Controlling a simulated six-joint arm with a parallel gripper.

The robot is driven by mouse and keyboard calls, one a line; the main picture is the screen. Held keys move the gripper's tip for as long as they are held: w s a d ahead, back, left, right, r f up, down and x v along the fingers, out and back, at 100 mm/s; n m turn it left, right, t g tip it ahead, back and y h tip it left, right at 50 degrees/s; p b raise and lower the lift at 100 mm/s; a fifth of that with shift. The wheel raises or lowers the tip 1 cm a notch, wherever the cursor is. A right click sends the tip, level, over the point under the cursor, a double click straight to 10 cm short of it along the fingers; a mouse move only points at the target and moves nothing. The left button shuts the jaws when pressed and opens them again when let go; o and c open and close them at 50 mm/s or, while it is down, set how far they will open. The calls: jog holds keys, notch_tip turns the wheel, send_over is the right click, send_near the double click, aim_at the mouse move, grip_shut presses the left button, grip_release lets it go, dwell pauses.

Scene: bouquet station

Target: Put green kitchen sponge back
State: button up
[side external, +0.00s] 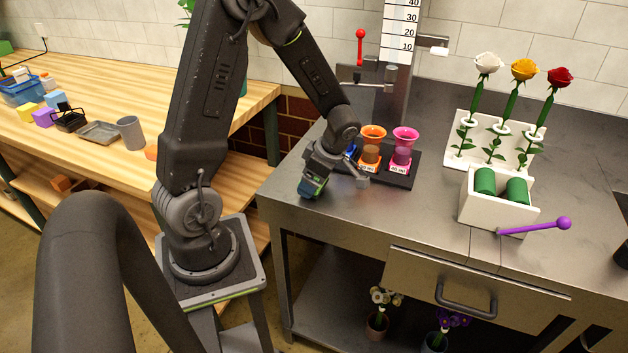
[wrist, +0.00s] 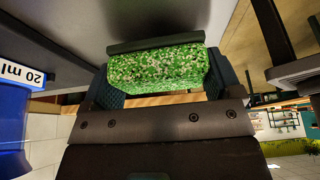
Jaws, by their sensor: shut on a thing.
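The green kitchen sponge (wrist: 157,68) is speckled green with a darker green layer along one face. In the wrist view it sits between the two blue finger pads of my gripper (wrist: 165,82), which is shut on it. In the side external view my gripper (side external: 314,180) points down at the left end of the metal counter, left of the measuring cups. Only a small part of the sponge (side external: 309,188) shows there below the fingers. I cannot tell whether it touches the counter.
A dark rack (side external: 400,181) holds an orange cup (side external: 372,133), a pink cup (side external: 405,137) and a partly hidden blue cup (wrist: 12,125) close by. A white flower stand (side external: 467,142) is to the right. A black wire basket (side external: 69,121) and grey tray (side external: 99,132) sit on the wooden bench.

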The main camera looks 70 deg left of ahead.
jog(key=shift+f, duration=0.4)
jog(key=shift+f, duration=0.1)
jog(key=o, duration=0.7)
jog(key=v, duration=1.2)
jog(key=s+d+r+m+t+h, duration=0.1)
jog(key=s+d+r+m+t, duration=0.2)
jog(key=m, duration=0.6)
jog(key=s+d+r+m+t+h, duration=0.1)
jog(key=s+d+r+m+t, duration=0.2)
jog(key=d+m, duration=0.3)
jog(key=s+d+r+m+t+h, duration=0.1)
jog(key=s+d+r+m, duration=0.3)
jog(key=m, duration=0.8)
jog(key=shift+s+d+t, duration=0.15)
jog(key=shift+d+t, duration=0.7)
jog(key=shift+t, duration=0.05)
